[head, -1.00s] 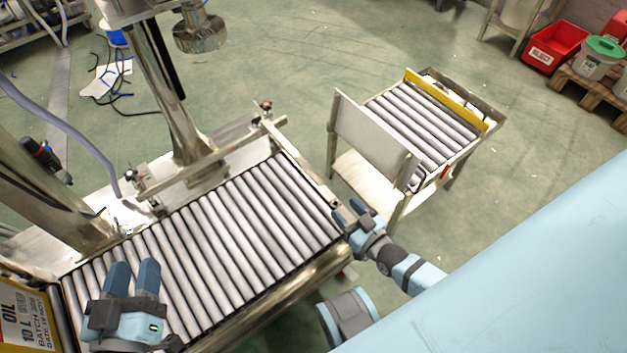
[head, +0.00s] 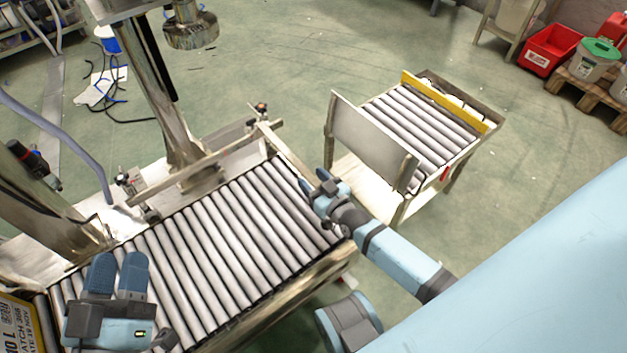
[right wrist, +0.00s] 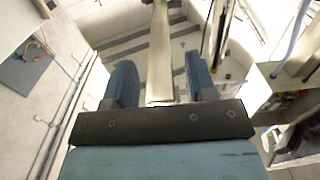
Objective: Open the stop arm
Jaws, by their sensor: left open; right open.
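The stop arm (head: 285,150) is a narrow pale metal bar. It runs across the far right end of the roller conveyor (head: 225,235), from a post at the back towards the front. My right gripper (head: 313,183) is open at the arm's front part and covers that part in the head view. In the right wrist view the bar (right wrist: 160,50) lies between the two open fingers, with space on both sides. Whether the fingers touch it cannot be told. My left gripper (head: 118,272) is open and empty above the conveyor's left part.
A yellow oil container (head: 18,325) stands at the conveyor's left end. A guide rail (head: 190,175) runs along the back, beside a metal column (head: 160,90). A second roller table (head: 425,120) with an upright plate (head: 365,140) stands to the right, across a gap.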

